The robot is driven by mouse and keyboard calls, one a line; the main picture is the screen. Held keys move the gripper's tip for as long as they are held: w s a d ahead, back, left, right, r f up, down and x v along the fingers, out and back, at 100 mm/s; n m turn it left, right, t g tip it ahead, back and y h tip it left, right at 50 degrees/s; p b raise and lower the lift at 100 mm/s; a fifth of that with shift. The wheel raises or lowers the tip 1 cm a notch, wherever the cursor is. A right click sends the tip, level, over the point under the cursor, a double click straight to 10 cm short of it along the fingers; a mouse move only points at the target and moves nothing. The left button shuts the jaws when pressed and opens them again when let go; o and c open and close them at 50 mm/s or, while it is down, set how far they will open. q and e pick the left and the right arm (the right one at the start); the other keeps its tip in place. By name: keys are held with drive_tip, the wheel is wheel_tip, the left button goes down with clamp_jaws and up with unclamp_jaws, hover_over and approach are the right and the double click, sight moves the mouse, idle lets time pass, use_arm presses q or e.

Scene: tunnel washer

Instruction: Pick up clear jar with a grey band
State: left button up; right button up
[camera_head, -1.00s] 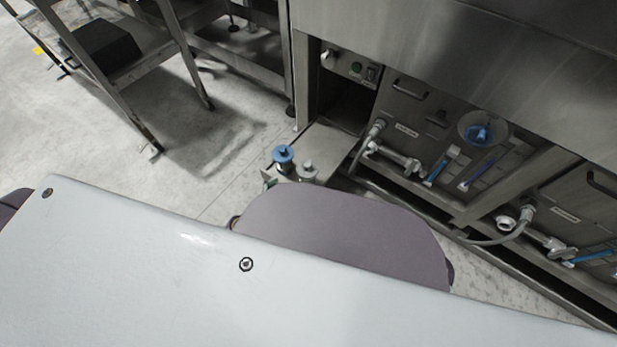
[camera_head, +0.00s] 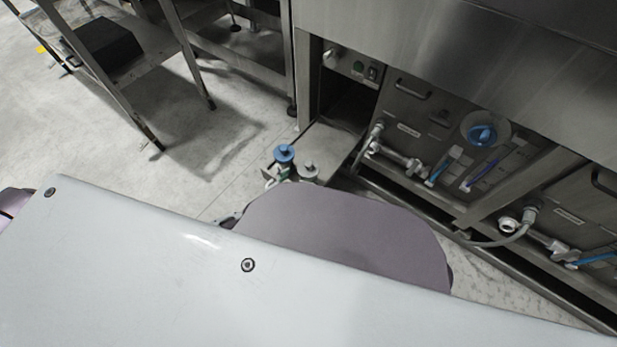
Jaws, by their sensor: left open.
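I cannot make out the clear jar with a grey band in this view. My left gripper (camera_head: 230,219) shows only as a small grey and dark piece, peeking out past the left edge of my rounded purple-grey body part. Most of it is hidden behind that part. It is open, and I see nothing held in it. My right gripper is not in view.
A blue-topped fitting (camera_head: 284,153) and a grey-topped one (camera_head: 308,168) stand just beyond my body. The steel washer (camera_head: 450,50), with hoses and valves below, fills the right. A steel rack (camera_head: 125,62) stands at the upper left. Bare floor (camera_head: 60,130) lies at the left.

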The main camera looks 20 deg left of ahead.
sight(303, 179)
use_arm(q)
drive_tip(key=shift+x, duration=0.75)
drive_tip(key=shift+w+d+f, duration=0.1)
drive_tip(key=shift+w+f, duration=0.05)
drive_tip(key=shift+w, duration=0.1)
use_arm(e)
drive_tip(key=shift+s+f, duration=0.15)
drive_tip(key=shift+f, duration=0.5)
use_arm(q)
drive_tip(key=shift+w, duration=0.1)
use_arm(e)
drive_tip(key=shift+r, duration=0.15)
use_arm(q)
drive_tip(key=shift+w+f, duration=0.1)
drive_tip(key=shift+w+d+f+b, duration=0.3)
drive_tip(key=shift+w+b, duration=0.1)
drive_tip(key=shift+w, duration=0.15)
drive_tip(key=shift+x, duration=0.75)
drive_tip(key=shift+b+x, duration=0.45)
drive_tip(key=shift+x, duration=0.5)
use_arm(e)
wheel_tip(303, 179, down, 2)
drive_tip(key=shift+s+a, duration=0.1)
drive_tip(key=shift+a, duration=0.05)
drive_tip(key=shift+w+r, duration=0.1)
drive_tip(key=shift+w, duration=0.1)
